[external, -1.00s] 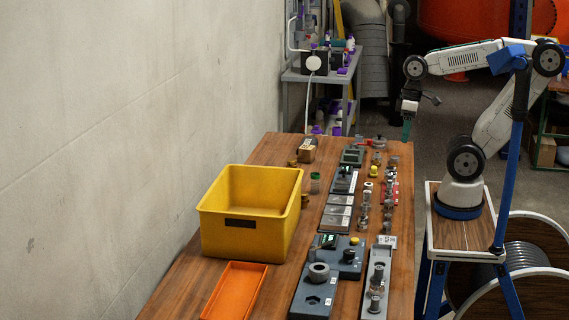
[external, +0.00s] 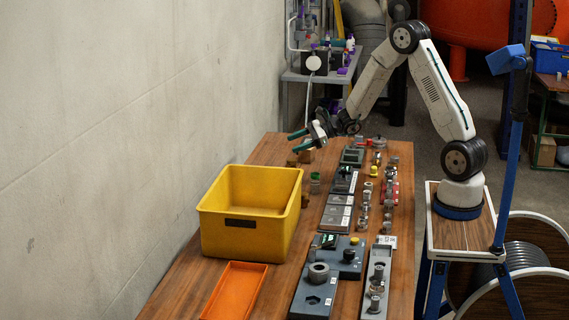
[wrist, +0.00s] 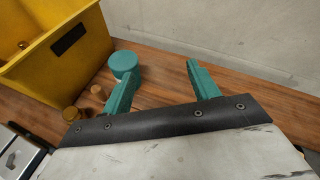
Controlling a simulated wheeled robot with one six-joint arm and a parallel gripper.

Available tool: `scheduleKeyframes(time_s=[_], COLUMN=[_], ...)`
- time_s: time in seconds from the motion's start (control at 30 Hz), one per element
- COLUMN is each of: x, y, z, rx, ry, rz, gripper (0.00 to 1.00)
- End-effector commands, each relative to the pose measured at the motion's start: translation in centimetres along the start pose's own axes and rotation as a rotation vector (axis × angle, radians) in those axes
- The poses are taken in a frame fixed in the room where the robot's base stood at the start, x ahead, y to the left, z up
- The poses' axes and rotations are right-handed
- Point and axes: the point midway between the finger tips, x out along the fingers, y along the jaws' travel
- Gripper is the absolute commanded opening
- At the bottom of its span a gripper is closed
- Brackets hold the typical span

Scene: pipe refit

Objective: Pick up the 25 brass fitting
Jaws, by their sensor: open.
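Small brass-coloured fittings stand on the wooden bench beside the yellow bin. One brass piece (external: 305,201) shows at the bin's right side in the external view. Two round brass or copper pieces, a darker one (wrist: 71,113) and a lighter one (wrist: 97,90), show left of my gripper in the wrist view. I cannot read a 25 on any of them. My gripper (external: 299,141) is open and empty, with green fingers, above the far end of the bench. In the wrist view its fingers (wrist: 162,70) are spread, with bare bench and wall beyond.
A green-topped round container (wrist: 124,62) is close to my left finger in the wrist view. Grey fixtures (external: 338,211) and small fittings line the bench's right half.

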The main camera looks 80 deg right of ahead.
Motion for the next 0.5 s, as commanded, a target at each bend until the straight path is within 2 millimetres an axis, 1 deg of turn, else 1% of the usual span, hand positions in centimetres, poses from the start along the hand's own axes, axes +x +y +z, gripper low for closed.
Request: scheduleKeyframes(time_s=[0.03,0.07,0.1,0.2,0.3,0.33,0.43,0.5], x=[0.1,0.1,0.0,-0.4,-0.8,-0.8,-0.4,0.3], y=[-2.0,-3.1,-4.3,-6.5,-7.6,-7.7,-8.2,-8.4], z=[-3.4,-5.1,-7.2,-11.1,-13.3,-13.7,-14.3,-14.4], rx=[0.093,0.143,0.204,0.315,0.376,0.386,0.401,0.401], ry=[0.024,0.035,0.048,0.07,0.083,0.085,0.087,0.087], rz=[-0.072,-0.114,-0.165,-0.264,-0.319,-0.328,-0.342,-0.341], gripper=[0.6,0.6,0.6,0.6,0.6,0.6,0.6,0.6])
